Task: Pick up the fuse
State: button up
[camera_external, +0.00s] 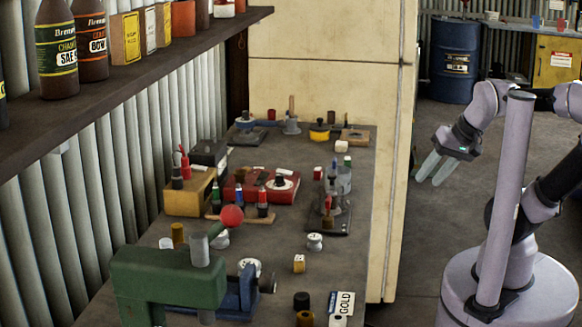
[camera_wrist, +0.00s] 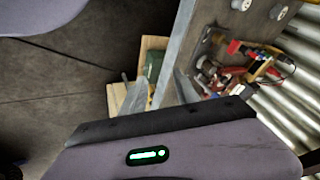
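My gripper (camera_external: 433,172) hangs in the air to the right of the workbench (camera_external: 352,200), above the floor, with its two pale fingers apart and nothing between them. In the wrist view the fingers of my gripper (camera_wrist: 160,92) also show apart. I cannot tell for sure which small thing is the fuse. A small white round piece (camera_external: 315,242) stands on the right half of the bench, and similar white pieces stand near the green vise. In the wrist view, white round pieces (camera_wrist: 278,12) show at the top right on the bench.
A shelf of bottles (camera_external: 130,55) overhangs the left. A cream cabinet (camera_external: 330,90) stands behind the bench.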

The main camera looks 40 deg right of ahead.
dwell(0.4)
jog(key=shift+o, duration=1.2)
jog(key=shift+r, duration=0.1)
